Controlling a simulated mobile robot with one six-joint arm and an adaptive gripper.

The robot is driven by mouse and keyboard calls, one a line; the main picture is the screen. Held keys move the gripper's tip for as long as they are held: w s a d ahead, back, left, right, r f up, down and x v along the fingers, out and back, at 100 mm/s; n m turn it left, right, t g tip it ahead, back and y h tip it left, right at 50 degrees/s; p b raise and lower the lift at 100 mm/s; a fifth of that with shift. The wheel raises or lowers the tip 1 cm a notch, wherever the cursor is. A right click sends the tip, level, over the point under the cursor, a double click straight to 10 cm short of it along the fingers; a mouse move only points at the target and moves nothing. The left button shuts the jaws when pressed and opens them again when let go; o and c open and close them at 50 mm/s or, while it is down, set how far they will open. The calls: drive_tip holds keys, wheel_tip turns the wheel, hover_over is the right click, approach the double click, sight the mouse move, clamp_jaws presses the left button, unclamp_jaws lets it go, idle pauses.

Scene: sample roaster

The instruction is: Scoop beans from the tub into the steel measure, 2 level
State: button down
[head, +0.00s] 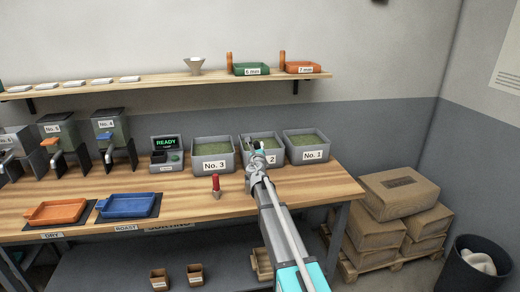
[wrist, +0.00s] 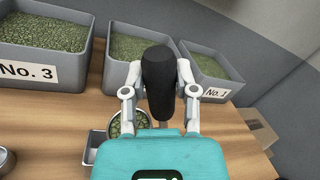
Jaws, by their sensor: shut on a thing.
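Three grey tubs of green beans stand at the back of the bench: No. 3 (head: 213,164), No. 2 (head: 245,158) and No. 1 (head: 312,155). In the wrist view, the No. 2 tub (wrist: 109,78) is partly behind my gripper. My gripper (wrist: 160,80) is shut on a black handle (wrist: 158,72); in the head view my gripper (head: 259,156) is in front of the No. 2 tub. A round steel-rimmed cup (wrist: 146,119) with green beans in it shows below my gripper, partly hidden. I cannot tell whether it is the measure or the scoop's bowl.
A small grey open box (wrist: 97,146) is beside the cup. A red-handled tool (head: 216,184) stands on the bench to the left. Orange (head: 57,212) and blue (head: 128,206) trays lie further left, and a small READY machine (head: 166,150) stands beside the No. 3 tub.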

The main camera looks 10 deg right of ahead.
drive_tip(key=a+f+n+y+b, duration=0.2)
drive_tip(key=a+f+n+b, duration=0.3)
drive_tip(key=n, duration=0.5)
drive_tip(key=a+f+n+t+y+b, duration=0.1)
drive_tip(key=a+f+n+b, duration=0.4)
drive_tip(key=n, duration=0.6)
drive_tip(key=shift+w+a+f+y+b, duration=0.25)
drive_tip(key=shift+w+a+y+b, duration=0.2)
drive_tip(key=shift+a+b, duration=0.65)
idle(0.5)
drive_tip(key=shift+a+p, duration=0.25)
drive_tip(key=shift+p, duration=0.05)
drive_tip(key=shift+r, duration=0.1)
idle(1.1)
wheel_tip(320, 180, up, 3)
drive_tip(key=p, duration=0.3)
drive_tip(key=shift+s, duration=0.1)
idle(0.6)
